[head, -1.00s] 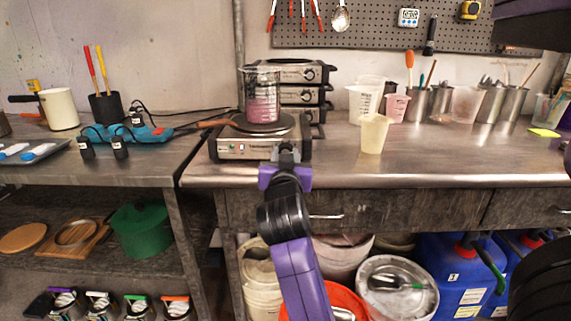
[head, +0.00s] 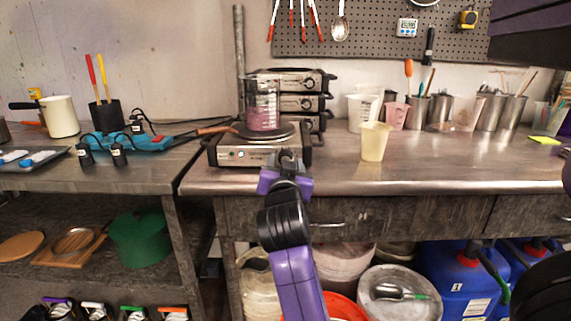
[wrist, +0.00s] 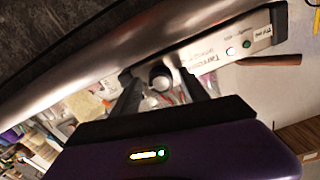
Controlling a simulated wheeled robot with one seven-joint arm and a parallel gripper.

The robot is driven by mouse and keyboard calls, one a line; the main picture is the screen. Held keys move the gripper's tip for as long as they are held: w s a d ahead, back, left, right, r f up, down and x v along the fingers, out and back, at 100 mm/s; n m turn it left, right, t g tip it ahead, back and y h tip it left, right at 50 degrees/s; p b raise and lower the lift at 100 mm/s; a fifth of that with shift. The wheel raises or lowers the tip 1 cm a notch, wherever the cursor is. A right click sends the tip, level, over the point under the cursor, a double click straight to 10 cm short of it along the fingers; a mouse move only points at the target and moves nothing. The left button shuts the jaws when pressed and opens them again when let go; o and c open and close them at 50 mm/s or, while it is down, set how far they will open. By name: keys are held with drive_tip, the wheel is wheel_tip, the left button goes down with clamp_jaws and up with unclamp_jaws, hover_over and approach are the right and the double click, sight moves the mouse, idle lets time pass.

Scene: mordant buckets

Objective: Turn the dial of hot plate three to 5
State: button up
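A front hot plate (head: 235,153) stands near the bench's front edge. Its panel also shows in the wrist view (wrist: 262,32), with a lit red and green lamp. I cannot read a number naming it. My gripper (head: 288,158) is in front of the panel's right part and hides the dial in the head view. In the wrist view the dial (wrist: 160,76) shows between the two spread fingers of my gripper (wrist: 163,88). The gripper is open; I cannot tell whether a finger touches the dial. The dial's setting is not readable.
A beaker of pink liquid (head: 262,112) stands on the front hot plate. More hot plates (head: 302,102) are stacked behind. A pale yellow cup (head: 374,142) stands to the right. The steel bench (head: 450,175) is clear farther right. A drawer handle (head: 327,224) is below.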

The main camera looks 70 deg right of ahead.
drive_tip(key=shift+a+r, duration=0.1)
drive_tip(key=shift+a, duration=0.05)
drive_tip(key=shift+s+a, duration=0.15)
drive_tip(key=shift+a, duration=0.15)
drive_tip(key=v, duration=0.7)
idle(0.4)
